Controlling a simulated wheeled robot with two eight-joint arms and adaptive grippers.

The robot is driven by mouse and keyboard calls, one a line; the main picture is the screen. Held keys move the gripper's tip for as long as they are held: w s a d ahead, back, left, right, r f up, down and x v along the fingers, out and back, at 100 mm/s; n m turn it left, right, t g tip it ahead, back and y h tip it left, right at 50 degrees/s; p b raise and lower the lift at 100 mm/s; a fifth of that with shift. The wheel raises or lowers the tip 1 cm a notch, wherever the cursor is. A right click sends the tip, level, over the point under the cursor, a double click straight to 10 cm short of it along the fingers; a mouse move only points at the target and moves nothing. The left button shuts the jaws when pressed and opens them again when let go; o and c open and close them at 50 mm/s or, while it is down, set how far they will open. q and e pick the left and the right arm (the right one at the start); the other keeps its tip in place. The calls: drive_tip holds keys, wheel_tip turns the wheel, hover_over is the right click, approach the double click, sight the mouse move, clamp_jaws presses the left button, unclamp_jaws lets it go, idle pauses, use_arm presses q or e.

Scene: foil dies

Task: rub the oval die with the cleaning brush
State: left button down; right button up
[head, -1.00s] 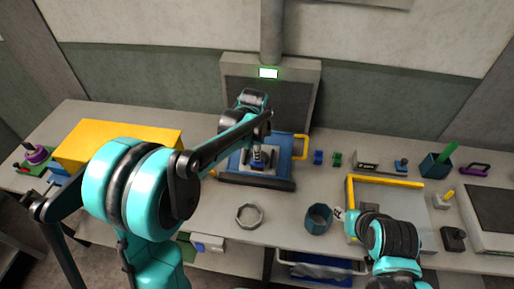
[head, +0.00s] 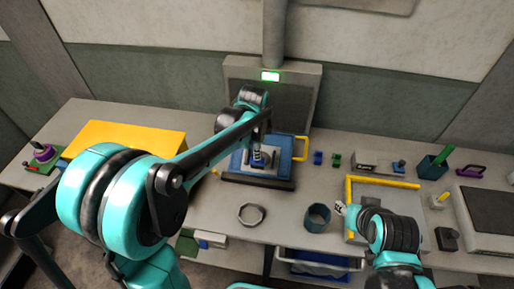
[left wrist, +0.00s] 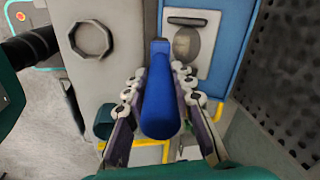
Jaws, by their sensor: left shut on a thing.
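My left gripper (head: 258,153) is over the blue bed of the press (head: 284,167). In the left wrist view the left gripper (left wrist: 160,92) is shut on the blue handle of the cleaning brush (left wrist: 160,112). The brush's far end is just left of the oval die (left wrist: 186,44) in that view; I cannot tell whether it touches. The oval die lies on a pale plate (left wrist: 204,62) below a dark bar-shaped die (left wrist: 187,21). The brush head is mostly hidden. My right gripper (head: 340,208) is low at the tray's left edge; its jaws are too small to judge.
A grey ring (head: 251,215) and a dark cup (head: 317,217) stand in front of the press. A yellow-edged tray (head: 384,181) is to the right, a yellow box (head: 125,139) to the left. The press's dark plate (head: 287,98) rises behind the bed.

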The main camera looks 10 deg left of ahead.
use_arm(q)
drive_tip(key=shift+s+r+p, duration=0.35)
drive_tip(key=shift+r+p, duration=0.2)
drive_tip(key=shift+r, duration=0.15)
drive_tip(key=shift+s+r+p, duration=0.35)
drive_tip(key=shift+r+p, duration=0.2)
drive_tip(key=shift+r, duration=0.1)
drive_tip(key=shift+f, duration=0.2)
drive_tip(key=w+f+b, duration=0.1)
drive_tip(key=f+b, duration=0.1)
drive_tip(key=f, duration=0.1)
drive_tip(key=w+f+b, duration=0.1)
drive_tip(key=b, duration=0.1)
drive_tip(key=shift+w+f, duration=0.35)
drive_tip(key=shift+w+f+b, duration=0.45)
drive_tip(key=shift+f+b, duration=0.15)
drive_tip(key=shift+f, duration=0.15)
drive_tip(key=shift+w+f+b, duration=0.45)
drive_tip(key=shift+f+b, duration=0.1)
drive_tip(key=shift+f, duration=0.2)
drive_tip(key=shift+r, duration=0.15)
